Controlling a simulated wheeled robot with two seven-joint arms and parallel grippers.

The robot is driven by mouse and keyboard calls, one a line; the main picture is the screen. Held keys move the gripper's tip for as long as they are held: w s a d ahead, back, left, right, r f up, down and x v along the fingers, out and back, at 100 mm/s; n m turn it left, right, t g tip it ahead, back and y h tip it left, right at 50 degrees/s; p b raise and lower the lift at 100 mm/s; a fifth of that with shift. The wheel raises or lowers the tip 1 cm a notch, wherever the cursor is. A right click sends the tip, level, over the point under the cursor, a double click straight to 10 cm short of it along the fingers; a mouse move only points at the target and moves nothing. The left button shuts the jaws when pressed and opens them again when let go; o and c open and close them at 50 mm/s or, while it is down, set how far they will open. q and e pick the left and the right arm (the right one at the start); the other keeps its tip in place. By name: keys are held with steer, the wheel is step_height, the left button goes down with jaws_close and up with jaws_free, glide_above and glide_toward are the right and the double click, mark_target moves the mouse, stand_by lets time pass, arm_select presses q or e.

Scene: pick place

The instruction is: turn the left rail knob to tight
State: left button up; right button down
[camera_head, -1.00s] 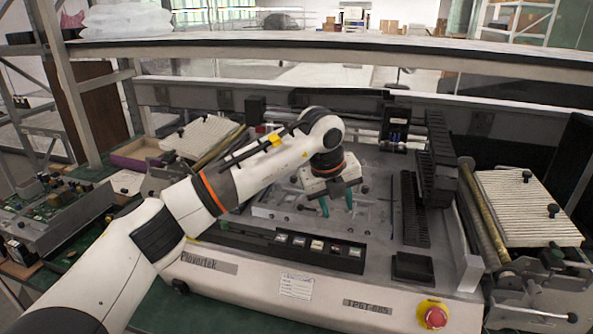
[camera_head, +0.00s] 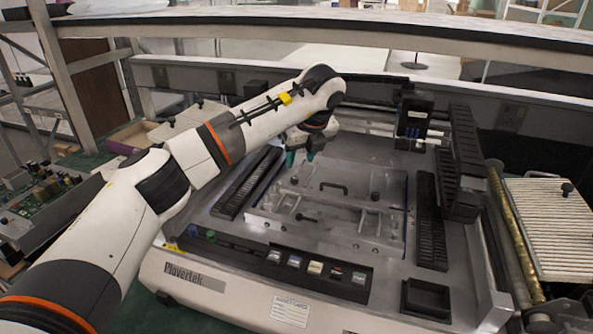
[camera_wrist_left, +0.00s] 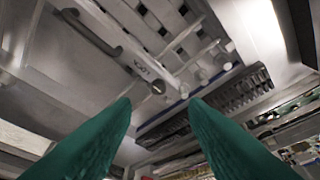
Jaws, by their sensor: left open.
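My left gripper (camera_head: 300,157) is above the back left part of the machine's work plate, with its green fingers spread and empty. The fingers also show in the wrist view (camera_wrist_left: 160,102), apart, with nothing between them. Several small knobs and posts sit on the rails of the plate: a dark knob (camera_head: 306,217), a silver one (camera_head: 375,196) and another at the front (camera_head: 355,245). I cannot tell for sure which is the left rail knob or how it is set. My right gripper is not in view.
A black arched handle (camera_head: 333,187) stands on the plate. Black slotted racks flank it on the left (camera_head: 248,182) and right (camera_head: 431,220). A button panel (camera_head: 315,268) runs along the front. A shelf beam (camera_head: 400,45) crosses behind the machine.

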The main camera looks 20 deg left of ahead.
mark_target(295, 178)
arm_select(q)
steer(key=x, duration=0.6)
steer(key=shift+w+f+p, duration=0.15)
steer(key=shift+f+p, duration=0.05)
steer(key=shift+p, duration=0.15)
steer(key=shift+w+a+f, duration=0.15)
steer(key=shift+w+f, duration=0.05)
steer(key=shift+f, duration=0.4)
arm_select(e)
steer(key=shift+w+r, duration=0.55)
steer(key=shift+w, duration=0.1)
arm_select(q)
jaws_close()
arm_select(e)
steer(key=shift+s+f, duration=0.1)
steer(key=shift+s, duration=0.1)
